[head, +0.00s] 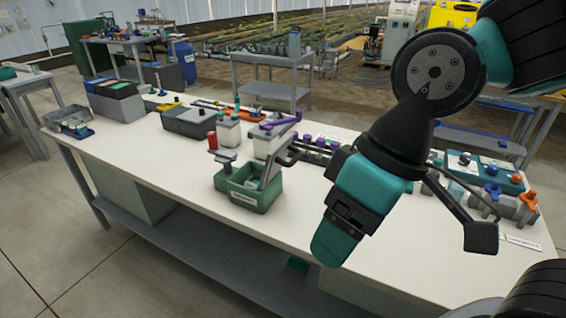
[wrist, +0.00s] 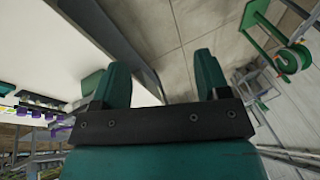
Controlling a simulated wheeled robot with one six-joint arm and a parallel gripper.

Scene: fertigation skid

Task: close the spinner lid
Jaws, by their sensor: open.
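I cannot pick out the spinner or its lid with certainty. A green labelled box (head: 248,190) stands near the front edge of the bench, with grey parts rising from it and a red-topped piece (head: 213,142) at its back left. My gripper (head: 332,245) hangs over the front right of the bench, right of the green box and apart from it. In the wrist view my gripper (wrist: 162,75) shows two teal fingers spread apart with nothing between them. My arm hides part of the bench's right side.
The white bench (head: 150,160) has bare room at its front left. Dark grey boxes (head: 190,120), white containers (head: 229,130) and a row of purple-topped pieces (head: 315,150) stand further back. Orange and blue fittings (head: 492,190) crowd the right end. A grey cart (head: 270,75) stands behind.

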